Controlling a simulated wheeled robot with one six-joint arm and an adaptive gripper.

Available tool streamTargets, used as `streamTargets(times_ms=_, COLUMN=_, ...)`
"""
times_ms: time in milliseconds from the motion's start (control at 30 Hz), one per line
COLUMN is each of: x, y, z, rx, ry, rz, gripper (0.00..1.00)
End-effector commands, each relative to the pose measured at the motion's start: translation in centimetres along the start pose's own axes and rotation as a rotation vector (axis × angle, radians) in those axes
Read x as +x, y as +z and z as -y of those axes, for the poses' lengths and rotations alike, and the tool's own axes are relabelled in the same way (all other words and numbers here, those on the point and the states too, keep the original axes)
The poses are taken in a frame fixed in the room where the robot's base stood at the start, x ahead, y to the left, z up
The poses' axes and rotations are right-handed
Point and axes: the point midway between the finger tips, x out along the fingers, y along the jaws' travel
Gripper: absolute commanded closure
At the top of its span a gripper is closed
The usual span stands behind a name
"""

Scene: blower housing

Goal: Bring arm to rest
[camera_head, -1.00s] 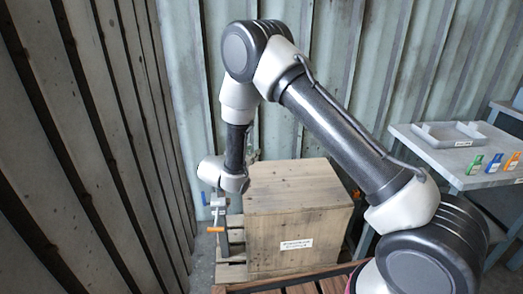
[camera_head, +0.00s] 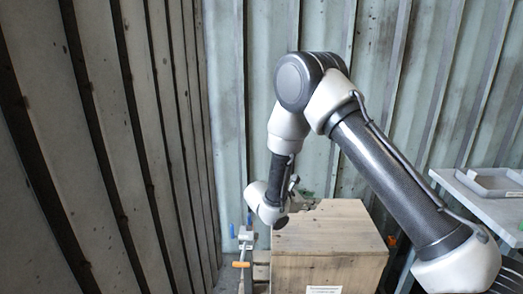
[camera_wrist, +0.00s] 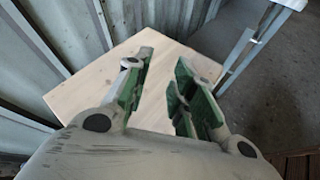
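My gripper (camera_wrist: 165,62) is open and empty in the wrist view, its two green-padded fingers apart. A pale wooden box top (camera_wrist: 97,83) shows below and beyond the fingers. In the head view my arm is bent, its elbow high and its wrist low beside the wooden box (camera_head: 330,245). Only a small part of my gripper shows there, above the box's back left edge and mostly hidden behind my wrist.
A device with an orange handle (camera_head: 241,265) and blue parts stands left of the box. A grey table (camera_head: 483,207) with a shallow tray (camera_head: 497,182) is at the right. Corrugated metal walls (camera_head: 235,110) close in the left and back.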

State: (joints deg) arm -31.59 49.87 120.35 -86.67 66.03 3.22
Motion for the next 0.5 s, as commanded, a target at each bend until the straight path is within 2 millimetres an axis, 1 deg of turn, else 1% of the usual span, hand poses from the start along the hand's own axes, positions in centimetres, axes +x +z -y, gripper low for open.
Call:
streamTargets(times_ms=33, x=-0.1, y=1.6, z=1.7, rx=0.048, ry=-0.074, rz=-0.009, gripper=0.75)
streamTargets(times_ms=67, x=-0.1, y=2.6, z=3.0, rx=0.081, ry=-0.124, rz=-0.016, gripper=0.75)
streamTargets(times_ms=100, x=-0.2, y=4.1, z=4.5, rx=0.132, ry=-0.192, rz=-0.028, gripper=0.75)
streamTargets(times_ms=167, x=-0.6, y=6.5, z=6.9, rx=0.215, ry=-0.291, rz=-0.045, gripper=0.75)
streamTargets(times_ms=200, x=-0.9, y=7.9, z=8.4, rx=0.272, ry=-0.352, rz=-0.06, gripper=0.75)
streamTargets(times_ms=267, x=-1.5, y=10.1, z=10.7, rx=0.363, ry=-0.442, rz=-0.084, gripper=0.75)
streamTargets(times_ms=300, x=-2.1, y=11.5, z=12.1, rx=0.429, ry=-0.502, rz=-0.103, gripper=0.75)
streamTargets(times_ms=367, x=-3.1, y=13.6, z=14.5, rx=0.536, ry=-0.592, rz=-0.137, gripper=0.75)
streamTargets(times_ms=400, x=-3.9, y=15.0, z=16.0, rx=0.611, ry=-0.65, rz=-0.162, gripper=0.75)
streamTargets(times_ms=500, x=-6.1, y=17.8, z=19.7, rx=0.805, ry=-0.786, rz=-0.235, gripper=0.75)
